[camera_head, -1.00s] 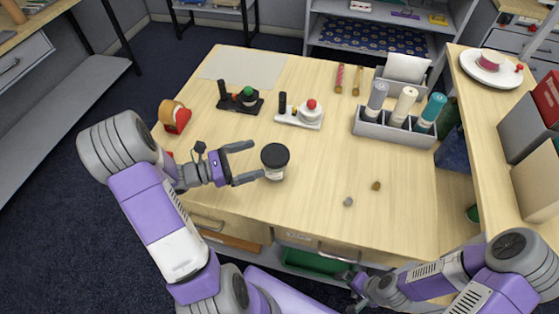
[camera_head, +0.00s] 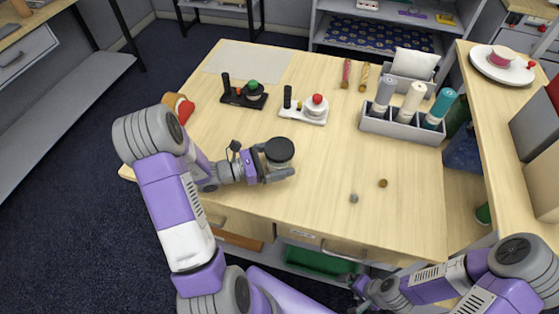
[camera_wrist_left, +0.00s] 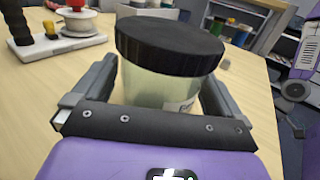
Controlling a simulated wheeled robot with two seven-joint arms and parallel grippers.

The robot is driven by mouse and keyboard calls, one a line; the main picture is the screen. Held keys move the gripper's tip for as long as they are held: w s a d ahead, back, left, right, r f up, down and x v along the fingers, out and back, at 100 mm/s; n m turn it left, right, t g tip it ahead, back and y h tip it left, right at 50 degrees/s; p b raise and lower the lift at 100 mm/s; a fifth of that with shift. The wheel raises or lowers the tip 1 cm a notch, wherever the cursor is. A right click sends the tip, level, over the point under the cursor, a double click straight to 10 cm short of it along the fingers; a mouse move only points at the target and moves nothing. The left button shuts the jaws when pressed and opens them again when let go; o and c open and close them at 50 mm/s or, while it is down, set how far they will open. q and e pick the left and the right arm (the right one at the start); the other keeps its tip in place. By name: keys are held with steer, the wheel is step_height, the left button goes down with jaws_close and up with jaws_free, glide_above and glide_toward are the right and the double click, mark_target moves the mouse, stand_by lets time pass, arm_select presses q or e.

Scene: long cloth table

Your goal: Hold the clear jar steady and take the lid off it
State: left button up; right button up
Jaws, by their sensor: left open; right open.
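The clear jar with its black lid (camera_head: 279,151) stands upright on the table, the lid on its top. In the left wrist view the clear jar (camera_wrist_left: 165,88) shows pale contents and part of a white label under the ribbed black lid (camera_wrist_left: 170,45). My left gripper (camera_head: 275,165) is open around the jar, one finger on each side. In the left wrist view small gaps seem to show between the fingers and the jar wall; contact cannot be told. My right gripper (camera_head: 352,287) is open, low at the table's front edge, away from the jar.
Behind the jar stand a black device with a green knob (camera_head: 252,88) and a white one with a red knob (camera_head: 316,104). A grey rack of bottles (camera_head: 400,127) is at the right. Two small pebbles (camera_head: 383,183) lie right of the jar. The table's front middle is clear.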

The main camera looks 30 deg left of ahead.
mark_target(279, 148)
arm_select(q)
steer(key=c, duration=0.9)
step_height(279, 148, up, 10)
steer(key=p, duration=0.3)
steer(key=shift+c, duration=0.2)
steer(key=o, duration=0.4)
steer(key=shift+c, duration=0.2)
steer(key=c, duration=0.8)
